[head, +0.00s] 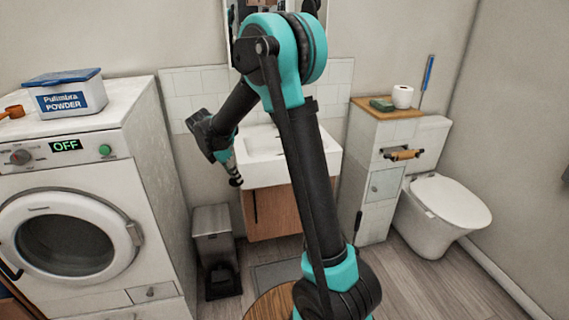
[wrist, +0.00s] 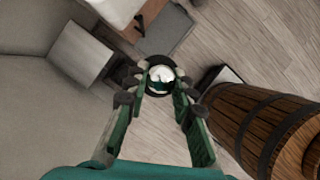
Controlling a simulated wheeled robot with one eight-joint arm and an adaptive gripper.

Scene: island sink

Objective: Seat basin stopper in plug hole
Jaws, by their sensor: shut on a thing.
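My gripper (wrist: 164,76) is shut on the basin stopper (wrist: 161,74), a small round piece with a shiny silver middle and a dark rim. The stopper sits between the fingertips, with floor behind it in the wrist view. In the head view, my gripper (head: 235,180) points down by the front left corner of the white basin (head: 262,144). It looks to be outside the bowl, but its exact distance from the edge is unclear. The basin's corner also shows at the top of the wrist view (wrist: 112,10). My arm covers part of the basin, and I cannot make out the plug hole.
A washing machine (head: 75,225) with a powder box (head: 66,93) stands left of the basin. A grey bin (head: 213,225) is on the floor between them. A cabinet (head: 385,190) and toilet (head: 445,200) stand right. A wooden barrel (wrist: 265,128) is near my gripper's right in the wrist view.

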